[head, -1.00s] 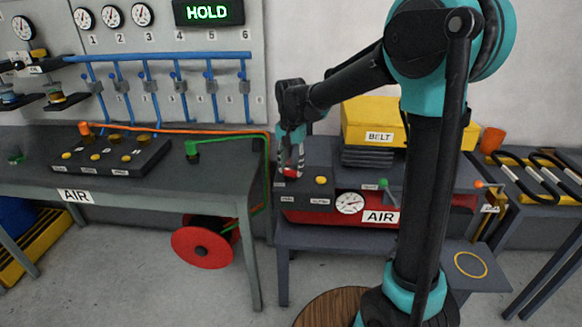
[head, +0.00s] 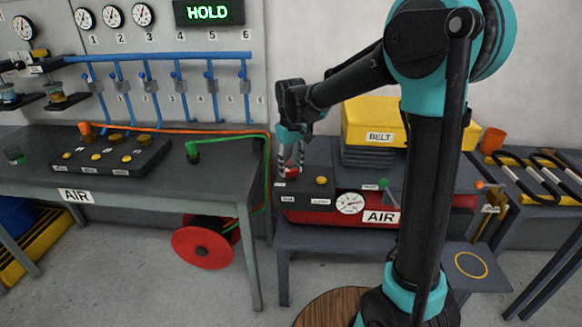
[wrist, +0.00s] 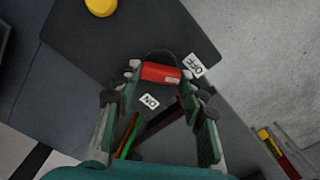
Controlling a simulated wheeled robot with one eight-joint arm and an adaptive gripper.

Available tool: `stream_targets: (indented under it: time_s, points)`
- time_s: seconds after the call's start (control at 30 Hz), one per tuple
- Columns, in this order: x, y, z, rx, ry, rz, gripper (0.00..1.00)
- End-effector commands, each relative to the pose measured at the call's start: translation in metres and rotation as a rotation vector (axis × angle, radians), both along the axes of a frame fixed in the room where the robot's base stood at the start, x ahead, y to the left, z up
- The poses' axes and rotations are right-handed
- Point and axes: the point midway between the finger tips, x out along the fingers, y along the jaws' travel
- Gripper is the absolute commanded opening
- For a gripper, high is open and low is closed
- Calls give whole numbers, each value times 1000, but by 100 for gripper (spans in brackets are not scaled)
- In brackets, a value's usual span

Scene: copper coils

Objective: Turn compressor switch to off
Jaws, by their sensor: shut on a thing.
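The compressor switch is a red handle (wrist: 160,72) on a dark panel (wrist: 85,45), in the wrist view. An OFF label (wrist: 194,65) lies just to its right and an ON label (wrist: 150,101) just below it. My gripper (wrist: 162,73) has a finger at each end of the handle and is shut on it. In the head view my gripper (head: 290,172) points down at the left end of the dark control box (head: 318,187) above the red compressor tank (head: 462,203).
A yellow knob (head: 321,181) sits on the box right of my gripper. A pressure gauge (head: 350,203) and green-handled valve (head: 383,184) are farther right. A yellow BELT box (head: 365,113) stands behind. A green hose (head: 268,185) runs close on the left.

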Motion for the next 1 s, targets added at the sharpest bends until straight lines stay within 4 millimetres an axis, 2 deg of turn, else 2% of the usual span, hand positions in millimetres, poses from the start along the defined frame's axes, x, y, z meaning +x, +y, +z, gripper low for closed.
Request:
stream_targets:
  time_s: [0.3, 0.83, 0.87, 1.0]
  points:
    - [0, 0, 0, 1, -1, 111, 12]
    - [0, 0, 0, 1, -1, 130, 12]
    - [0, 0, 0, 1, -1, 130, 45]
    - [0, 0, 0, 1, -1, 130, 62]
